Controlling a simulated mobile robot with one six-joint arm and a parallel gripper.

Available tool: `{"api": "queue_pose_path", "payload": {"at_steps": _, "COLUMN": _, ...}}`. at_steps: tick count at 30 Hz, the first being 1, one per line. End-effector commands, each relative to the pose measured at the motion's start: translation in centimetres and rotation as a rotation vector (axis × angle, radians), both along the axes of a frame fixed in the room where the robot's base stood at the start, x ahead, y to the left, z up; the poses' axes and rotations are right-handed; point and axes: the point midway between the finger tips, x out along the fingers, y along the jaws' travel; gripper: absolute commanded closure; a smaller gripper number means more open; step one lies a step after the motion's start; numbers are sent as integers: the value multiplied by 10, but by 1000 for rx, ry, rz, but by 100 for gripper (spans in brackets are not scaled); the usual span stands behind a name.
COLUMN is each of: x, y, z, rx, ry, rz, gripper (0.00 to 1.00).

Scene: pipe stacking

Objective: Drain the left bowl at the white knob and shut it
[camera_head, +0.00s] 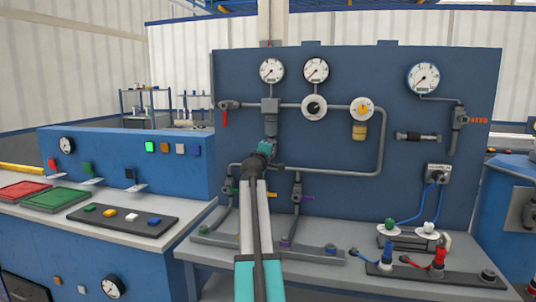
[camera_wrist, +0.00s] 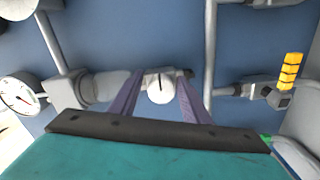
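The left bowl is a grey upright cylinder (camera_head: 270,125) under a grey block on the blue panel's left pipe line. In the wrist view the picture is turned, and the bowl (camera_wrist: 98,88) lies at left. The white knob (camera_wrist: 160,88) is at its end, round with a dark mark. In the head view the knob is hidden behind my arm and gripper. My gripper (camera_head: 264,147) is at the bowl's lower end. In the wrist view its purple fingers (camera_wrist: 160,80) stand apart on either side of the knob, with visible gaps. Whether either finger touches it cannot be told.
A second, amber bowl (camera_head: 359,131) hangs to the right. A pipe (camera_head: 382,140) loops below it. A valve with a yellow handle (camera_wrist: 290,70) is right of the knob in the wrist view. Gauges (camera_head: 272,70) are above. A bench with fittings (camera_head: 440,258) lies in front.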

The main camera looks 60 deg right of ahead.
Motion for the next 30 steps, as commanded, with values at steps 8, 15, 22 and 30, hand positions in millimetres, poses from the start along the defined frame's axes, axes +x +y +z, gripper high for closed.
{"api": "queue_pose_path", "payload": {"at_steps": 8, "x": 3, "y": 2, "z": -1, "rx": 1, "ry": -1, "rz": 5, "gripper": 50}}
{"api": "queue_pose_path", "payload": {"at_steps": 15, "x": 3, "y": 7, "z": -2, "rx": 1, "ry": -1, "rz": 8, "gripper": 50}}
{"api": "queue_pose_path", "payload": {"at_steps": 22, "x": -2, "y": 22, "z": -2, "rx": 1, "ry": -1, "rz": 9, "gripper": 50}}
{"api": "queue_pose_path", "payload": {"at_steps": 30, "x": -11, "y": 47, "z": -2, "rx": 0, "ry": 0, "rz": 7, "gripper": 50}}
